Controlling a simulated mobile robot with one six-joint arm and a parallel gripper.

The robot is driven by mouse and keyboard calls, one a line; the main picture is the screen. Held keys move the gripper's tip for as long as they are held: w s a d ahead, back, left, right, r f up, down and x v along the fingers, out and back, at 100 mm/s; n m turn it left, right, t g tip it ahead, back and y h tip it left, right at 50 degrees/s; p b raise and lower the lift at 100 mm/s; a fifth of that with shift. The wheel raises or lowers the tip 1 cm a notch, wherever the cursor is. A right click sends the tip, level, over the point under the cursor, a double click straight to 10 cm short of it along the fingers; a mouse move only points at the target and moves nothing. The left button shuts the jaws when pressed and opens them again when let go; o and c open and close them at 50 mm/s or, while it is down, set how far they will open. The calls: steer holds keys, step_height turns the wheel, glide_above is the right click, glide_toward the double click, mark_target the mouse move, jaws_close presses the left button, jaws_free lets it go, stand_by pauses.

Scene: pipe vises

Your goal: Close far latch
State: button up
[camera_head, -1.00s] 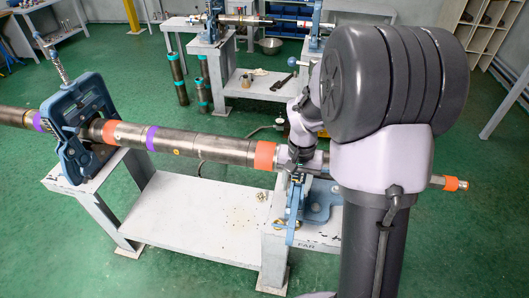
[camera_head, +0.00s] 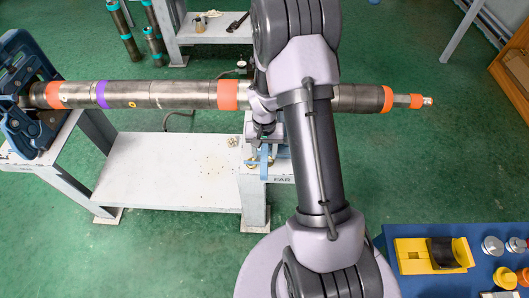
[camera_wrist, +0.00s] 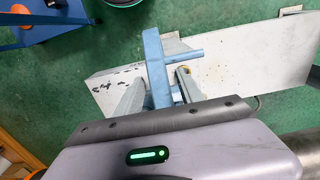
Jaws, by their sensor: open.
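The blue far latch (camera_wrist: 157,72) shows in the wrist view as an upright bar with a short pin sticking out to the right. My gripper (camera_wrist: 154,62) is open, with one grey finger on each side of the bar; I cannot tell whether either finger touches it. In the head view my gripper (camera_head: 262,134) is beside the pipe (camera_head: 190,94), above the bench end marked FAR. A little blue of the far vise (camera_head: 265,160) shows below it. The rest of that vise is hidden behind my arm.
The other blue vise (camera_head: 25,95) stands at the left end of the pipe. The white bench (camera_head: 170,178) has a bare low shelf. A blue table (camera_head: 420,240) with a yellow holder and several round parts stands at the lower right. Green floor is open between.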

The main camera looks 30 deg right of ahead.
jaws_close()
stand_by(1.4)
